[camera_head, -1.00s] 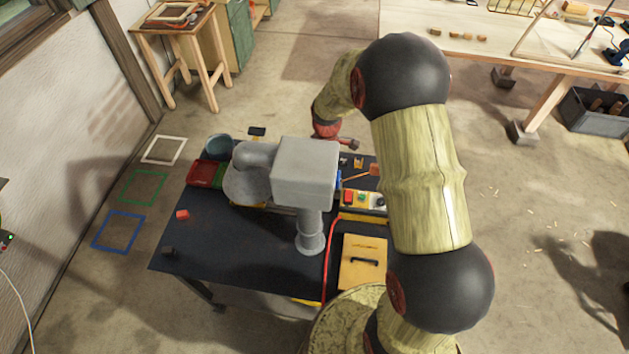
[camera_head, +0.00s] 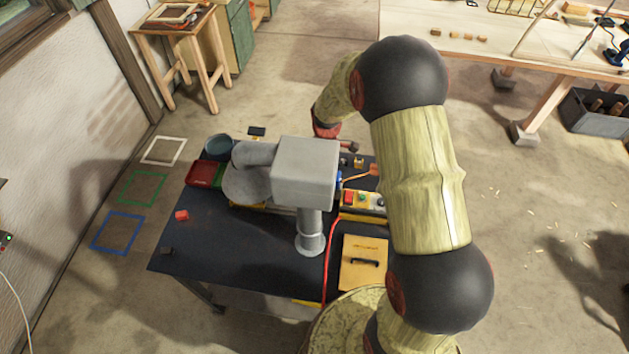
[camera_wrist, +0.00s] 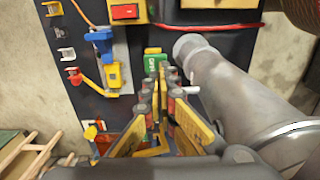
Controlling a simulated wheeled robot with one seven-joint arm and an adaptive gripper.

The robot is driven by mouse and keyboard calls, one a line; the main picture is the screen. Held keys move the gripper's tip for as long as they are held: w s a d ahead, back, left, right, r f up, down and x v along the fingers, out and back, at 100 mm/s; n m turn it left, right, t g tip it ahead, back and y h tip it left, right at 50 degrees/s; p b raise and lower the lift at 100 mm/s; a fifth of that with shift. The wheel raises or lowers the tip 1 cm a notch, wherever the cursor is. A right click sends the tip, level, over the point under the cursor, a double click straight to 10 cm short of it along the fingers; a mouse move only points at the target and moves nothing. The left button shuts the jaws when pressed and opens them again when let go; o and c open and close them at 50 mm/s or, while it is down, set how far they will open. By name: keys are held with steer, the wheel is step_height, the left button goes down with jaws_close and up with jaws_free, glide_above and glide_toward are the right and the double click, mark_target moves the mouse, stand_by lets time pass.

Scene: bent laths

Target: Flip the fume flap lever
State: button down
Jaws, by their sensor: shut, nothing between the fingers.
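My gripper (camera_wrist: 161,88) is in the middle of the wrist view, its yellow fingers close together and empty. Just beyond the fingertips is a small green plate with lettering (camera_wrist: 155,62). A thin red-and-white piece (camera_wrist: 190,90) shows right of the fingers, beside the grey fume pipe (camera_wrist: 235,95). I cannot tell whether it is the flap lever. No lever is clearly made out. In the head view the grey fume hood (camera_head: 305,172) and its pipe stand over the black table, and my arm's end reaches down behind it; the fingers are too small to read there.
Left of the fingers are a blue clamp-like part (camera_wrist: 101,45) and a yellow arm (camera_wrist: 95,84). A button box (camera_head: 362,200) and a yellow lidded box (camera_head: 364,262) stand on the black table (camera_head: 225,240). The table's front left is mostly clear.

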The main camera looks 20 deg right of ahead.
steer(key=shift+f+b, duration=0.4)
steer(key=shift+f, duration=0.25)
steer(key=shift+r, duration=0.15)
steer(key=shift+r+p, duration=1.85)
steer(key=shift+r, duration=1.6)
